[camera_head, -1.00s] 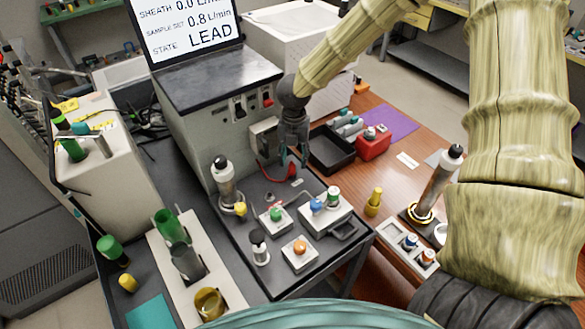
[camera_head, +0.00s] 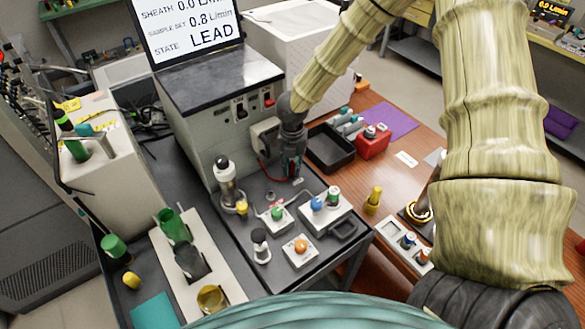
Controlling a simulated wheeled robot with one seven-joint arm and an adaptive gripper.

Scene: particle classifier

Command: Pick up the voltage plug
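My gripper (camera_head: 291,172) points down at the tray-like deck in front of the grey instrument box. Its fingers are low, at the spot where the red plug was seen earlier. The voltage plug itself is mostly hidden behind the fingers. A thin red cable (camera_head: 264,173) runs from the instrument front toward the gripper. The fingers look close together, but they are small and dark, so whether they are shut on the plug cannot be told.
The grey instrument box (camera_head: 206,130) stands just behind my gripper. White blocks with green, blue and orange knobs (camera_head: 300,250) are in front. A black open tray (camera_head: 331,150) and red box (camera_head: 373,143) lie right.

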